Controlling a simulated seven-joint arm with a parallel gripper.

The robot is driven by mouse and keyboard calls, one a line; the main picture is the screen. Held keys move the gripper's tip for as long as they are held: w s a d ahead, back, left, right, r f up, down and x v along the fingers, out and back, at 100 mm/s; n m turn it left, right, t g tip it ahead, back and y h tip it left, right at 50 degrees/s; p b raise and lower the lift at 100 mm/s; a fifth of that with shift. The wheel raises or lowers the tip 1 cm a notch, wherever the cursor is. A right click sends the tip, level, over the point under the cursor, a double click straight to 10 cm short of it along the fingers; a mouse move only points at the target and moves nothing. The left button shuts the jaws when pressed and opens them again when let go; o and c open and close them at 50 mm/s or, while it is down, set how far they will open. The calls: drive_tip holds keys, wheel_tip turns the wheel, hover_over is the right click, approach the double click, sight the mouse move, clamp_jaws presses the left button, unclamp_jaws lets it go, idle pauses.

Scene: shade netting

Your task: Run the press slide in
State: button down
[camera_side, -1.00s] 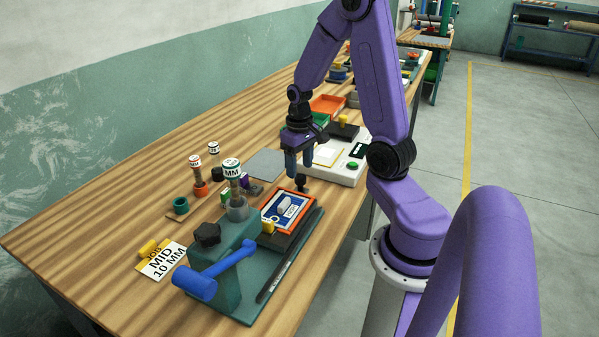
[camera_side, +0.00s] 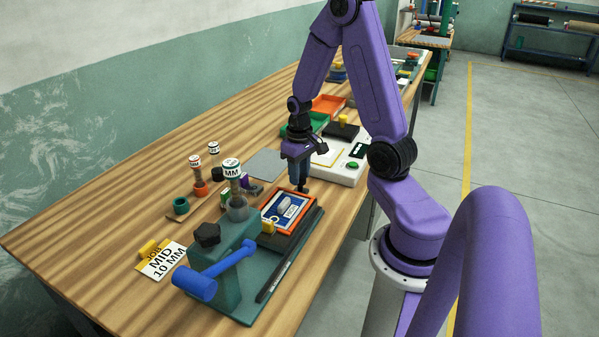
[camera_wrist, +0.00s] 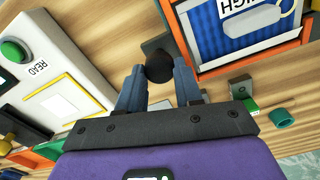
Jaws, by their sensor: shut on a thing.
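The press (camera_side: 222,262) is a green machine with a blue lever (camera_side: 212,278) at the front of the bench. Its slide (camera_side: 306,202) is an orange-rimmed tray carrying a blue and white card (camera_side: 272,212) with a pale tag on it. The tray sits out from the press head, toward my gripper. My gripper (camera_side: 300,183) points down at the tray's far end and is shut on the black knob (camera_side: 302,188). In the wrist view the knob (camera_wrist: 159,67) shows between the two fingers, beside the orange rim (camera_wrist: 252,60).
A white reader with a green button (camera_side: 352,165) stands just behind my gripper. Left of the press are stamps (camera_side: 195,172), a green ring (camera_side: 180,205) and a job card (camera_side: 160,261) reading MID 10 MM. Bare bench lies further left.

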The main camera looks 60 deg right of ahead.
sight(278, 206)
drive_tip(key=a, duration=1.2)
drive_tip(key=shift+a, duration=0.2)
drive_tip(key=c, duration=0.8)
unclamp_jaws()
drive_tip(key=shift+a, duration=0.15)
drive_tip(key=shift+o, duration=0.2)
drive_tip(key=shift+r, duration=0.1)
drive_tip(key=shift+w+r, duration=0.1)
drive_tip(key=shift+r, duration=0.35)
wheel_tip(278, 206, up, 16)
drive_tip(key=shift+r, duration=0.2)
